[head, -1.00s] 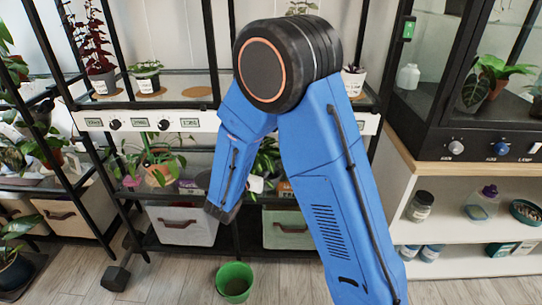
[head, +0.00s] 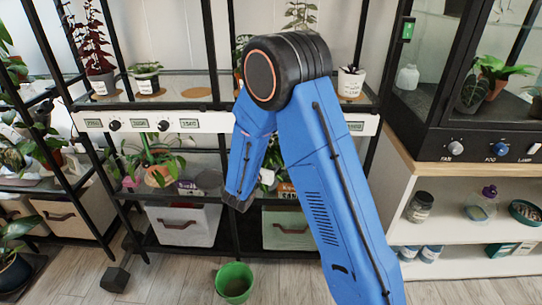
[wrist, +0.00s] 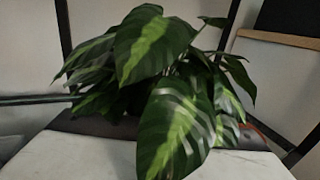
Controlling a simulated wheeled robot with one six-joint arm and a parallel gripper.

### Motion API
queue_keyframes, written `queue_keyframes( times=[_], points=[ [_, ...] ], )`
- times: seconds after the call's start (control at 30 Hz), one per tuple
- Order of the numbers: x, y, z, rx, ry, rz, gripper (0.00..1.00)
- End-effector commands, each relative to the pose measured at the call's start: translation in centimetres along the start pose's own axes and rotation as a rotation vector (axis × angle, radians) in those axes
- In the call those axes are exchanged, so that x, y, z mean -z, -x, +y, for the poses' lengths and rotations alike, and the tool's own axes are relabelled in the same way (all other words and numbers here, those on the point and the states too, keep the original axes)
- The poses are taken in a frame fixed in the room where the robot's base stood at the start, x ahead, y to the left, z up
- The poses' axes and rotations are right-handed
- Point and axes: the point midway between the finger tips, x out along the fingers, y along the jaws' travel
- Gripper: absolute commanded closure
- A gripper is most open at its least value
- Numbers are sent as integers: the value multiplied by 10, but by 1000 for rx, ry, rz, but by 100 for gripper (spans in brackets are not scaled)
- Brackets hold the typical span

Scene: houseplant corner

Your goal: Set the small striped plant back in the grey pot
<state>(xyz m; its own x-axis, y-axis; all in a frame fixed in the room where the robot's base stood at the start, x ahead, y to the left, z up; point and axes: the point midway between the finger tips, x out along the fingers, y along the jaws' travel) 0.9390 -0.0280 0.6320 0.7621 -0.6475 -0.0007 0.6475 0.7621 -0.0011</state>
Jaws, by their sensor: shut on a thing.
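The striped plant (wrist: 180,95) fills the middle of the wrist view, its broad dark green leaves marked with pale stripes. A white surface (wrist: 100,158) lies close below the leaves; I cannot tell whether it is a pot. My gripper is shut on the plant, but the leaves cover its fingertips. In the head view my own blue arm hides most of the gripper, with a few leaves (head: 273,160) and a small white patch showing between the arm links. I cannot make out the grey pot in either view.
A green pot (head: 234,282) stands on the floor in front of the rack. Potted plants, including a white pot (head: 351,82), stand on the upper shelf (head: 200,92). Storage bins (head: 184,225) fill the lower level. A glass cabinet (head: 470,75) stands at right.

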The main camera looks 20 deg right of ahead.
Motion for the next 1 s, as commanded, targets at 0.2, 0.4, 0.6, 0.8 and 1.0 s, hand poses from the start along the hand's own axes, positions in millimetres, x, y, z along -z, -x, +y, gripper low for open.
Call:
queue_keyframes(
  times=[0.2, 0.4, 0.6, 0.8, 1.0],
  points=[
    [0, 0, 0, 0, -1, -1, 65],
    [4, 0, 0, 0, 0, 0, 65],
    [9, 0, 0, 0, -1, 0, 65],
    [12, 0, 0, 0, -1, 0, 65],
    [12, 0, 0, 0, -1, 0, 20]
  ],
)
